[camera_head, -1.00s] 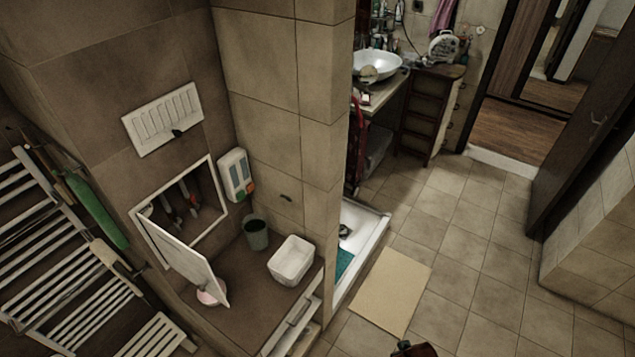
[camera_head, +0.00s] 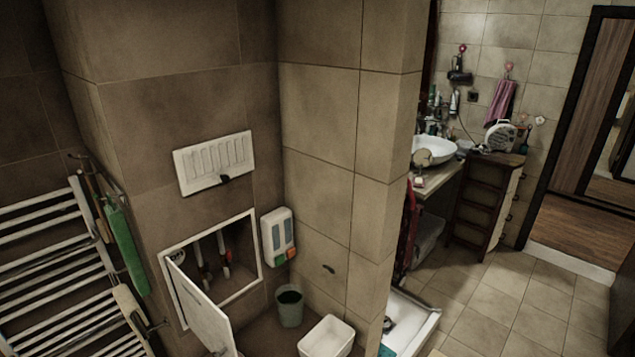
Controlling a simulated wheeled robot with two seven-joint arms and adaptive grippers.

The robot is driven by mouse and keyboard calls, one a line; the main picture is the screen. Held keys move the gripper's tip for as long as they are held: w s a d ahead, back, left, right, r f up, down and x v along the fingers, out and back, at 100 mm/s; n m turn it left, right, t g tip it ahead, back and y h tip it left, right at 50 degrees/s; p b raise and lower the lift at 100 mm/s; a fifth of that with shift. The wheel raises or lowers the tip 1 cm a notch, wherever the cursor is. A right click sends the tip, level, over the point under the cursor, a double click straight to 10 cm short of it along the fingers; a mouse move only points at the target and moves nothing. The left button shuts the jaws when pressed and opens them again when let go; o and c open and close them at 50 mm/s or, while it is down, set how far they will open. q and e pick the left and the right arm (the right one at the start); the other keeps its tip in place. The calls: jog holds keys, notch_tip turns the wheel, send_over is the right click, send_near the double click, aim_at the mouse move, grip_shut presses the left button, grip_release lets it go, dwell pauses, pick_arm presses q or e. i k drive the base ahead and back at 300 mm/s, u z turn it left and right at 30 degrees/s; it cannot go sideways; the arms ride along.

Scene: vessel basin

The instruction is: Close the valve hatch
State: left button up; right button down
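The valve hatch door (camera_head: 201,311) is a white panel hinged on the left side of a white frame (camera_head: 262,262) in the brown tiled wall. The door stands open, swung out toward me. Behind it, the recess shows pipes and valves with red parts (camera_head: 226,262). The lower end of the door is near the bottom of the picture. Neither of my grippers is in view.
A dispenser (camera_head: 278,236) hangs beside the frame. A white towel rack (camera_head: 50,265) is at left. Open tiled floor (camera_head: 500,305) lies right of the wall corner.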

aim_at(212, 327)
jog(key=z, duration=1.55)
jog(key=k, duration=0.65)
jog(key=u, duration=1.25)
